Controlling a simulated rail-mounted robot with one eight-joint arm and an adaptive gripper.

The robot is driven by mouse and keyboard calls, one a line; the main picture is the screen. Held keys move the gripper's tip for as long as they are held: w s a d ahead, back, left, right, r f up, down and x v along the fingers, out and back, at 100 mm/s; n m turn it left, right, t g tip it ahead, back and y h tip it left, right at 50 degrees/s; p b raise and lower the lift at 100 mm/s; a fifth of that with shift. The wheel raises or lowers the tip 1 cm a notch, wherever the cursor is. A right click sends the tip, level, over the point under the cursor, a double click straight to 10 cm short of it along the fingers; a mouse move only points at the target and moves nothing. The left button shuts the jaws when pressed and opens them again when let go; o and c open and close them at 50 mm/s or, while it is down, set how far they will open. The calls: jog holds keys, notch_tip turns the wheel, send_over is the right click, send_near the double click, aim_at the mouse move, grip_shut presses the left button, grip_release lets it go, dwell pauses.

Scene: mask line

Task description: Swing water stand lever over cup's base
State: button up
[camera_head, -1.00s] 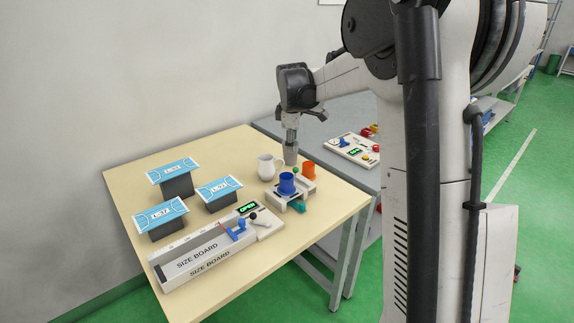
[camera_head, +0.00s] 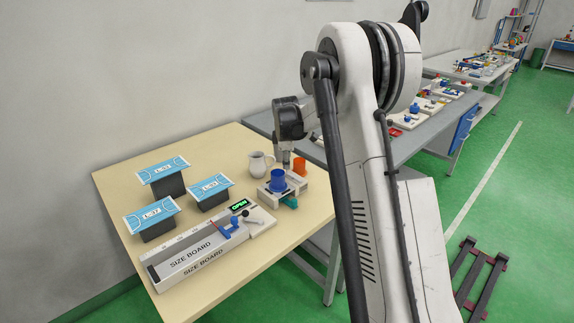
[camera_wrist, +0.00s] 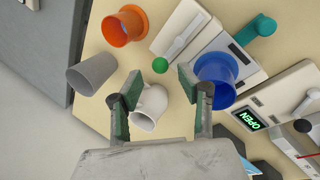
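A blue cup (camera_head: 277,182) sits on the base (camera_head: 292,190); the cup also shows in the wrist view (camera_wrist: 214,75). My gripper (camera_wrist: 158,87) is open and empty above the table. Its fingers straddle the green ball's line, with the right finger near the blue cup. In the head view my arm partly hides this area.
A white pitcher (camera_wrist: 150,107) lies below between my fingers in view. A grey cup (camera_wrist: 91,73) and an orange cup (camera_wrist: 123,27) are to the left. The size board (camera_head: 195,252) with its OPEN display and several mask boxes (camera_head: 168,180) occupy the table's left part.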

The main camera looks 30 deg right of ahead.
jog(key=shift+x, duration=1.75)
jog(key=shift+c, duration=0.4)
grip_shut()
